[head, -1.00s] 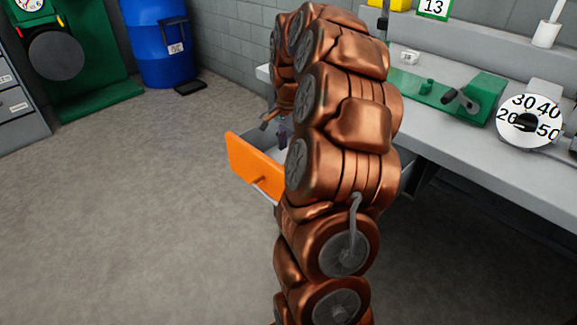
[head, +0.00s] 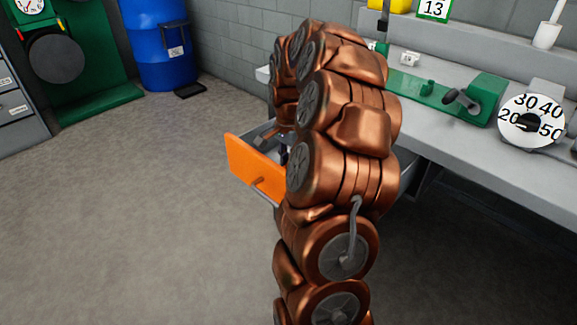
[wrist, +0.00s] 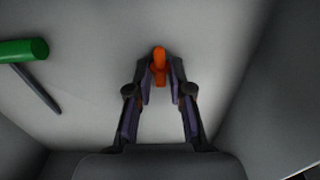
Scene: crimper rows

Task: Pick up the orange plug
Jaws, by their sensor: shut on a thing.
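The orange plug (wrist: 159,62) shows in the wrist view between the tips of my gripper (wrist: 160,80). My gripper is shut on it, with a fingertip on each side. The plug is over the pale floor of the open drawer, and I cannot tell whether it touches that floor. In the head view my own arm hides the plug and most of the gripper.
The open drawer (head: 256,168) has an orange front and sticks out from the grey workbench (head: 470,160). Inside it, a green-handled tool (wrist: 24,50) lies left of my gripper. Drawer walls stand close on both sides. The floor (head: 130,220) at left is clear.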

